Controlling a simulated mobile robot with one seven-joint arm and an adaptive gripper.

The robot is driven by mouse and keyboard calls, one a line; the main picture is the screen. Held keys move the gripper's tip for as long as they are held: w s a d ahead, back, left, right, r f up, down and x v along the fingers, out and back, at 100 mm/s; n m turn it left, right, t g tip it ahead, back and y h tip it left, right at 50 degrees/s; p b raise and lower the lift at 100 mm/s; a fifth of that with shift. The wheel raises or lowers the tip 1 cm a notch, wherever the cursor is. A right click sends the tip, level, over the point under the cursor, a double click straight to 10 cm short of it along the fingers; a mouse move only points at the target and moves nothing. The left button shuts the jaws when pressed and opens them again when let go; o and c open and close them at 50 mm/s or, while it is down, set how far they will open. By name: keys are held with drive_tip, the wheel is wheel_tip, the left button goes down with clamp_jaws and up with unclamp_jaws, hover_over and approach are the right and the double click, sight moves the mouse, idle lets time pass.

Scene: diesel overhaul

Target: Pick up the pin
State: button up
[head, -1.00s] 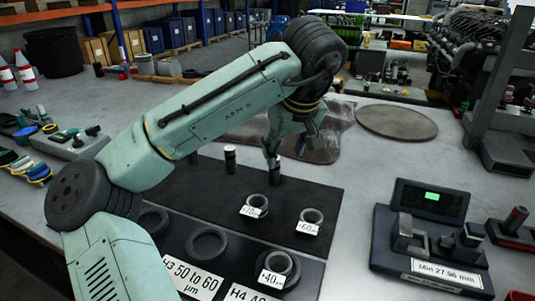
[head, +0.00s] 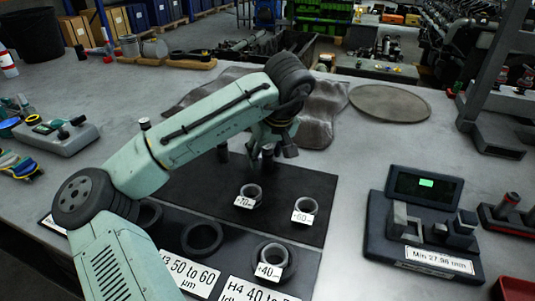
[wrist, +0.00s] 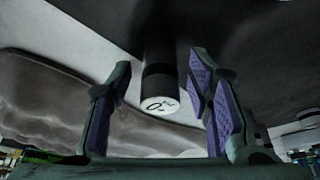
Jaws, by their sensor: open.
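The pin (wrist: 160,80) is a dark cylinder with a pale end face carrying a black marking. In the wrist view it lies between the two spread fingers of my gripper (wrist: 162,66), with a visible gap on each side. The fingers have purple-blue pads and are open. In the head view, my gripper (head: 268,143) is low over the back part of the black mat (head: 200,186). The pin there is largely hidden by the gripper and wrist.
Labelled rings stand on the mat, among them the 70 ring (head: 250,192), 60 ring (head: 304,208) and 40 ring (head: 272,255). A measuring device (head: 425,225) stands right. A round plate (head: 390,103) and crumpled cloth (head: 325,115) lie behind. A small pale-topped cylinder (head: 145,124) shows behind my arm.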

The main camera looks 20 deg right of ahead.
drive_tip(key=shift+w+f, duration=0.2)
drive_tip(key=shift+f, duration=0.4)
drive_tip(key=shift+c, duration=0.5)
clamp_jaws()
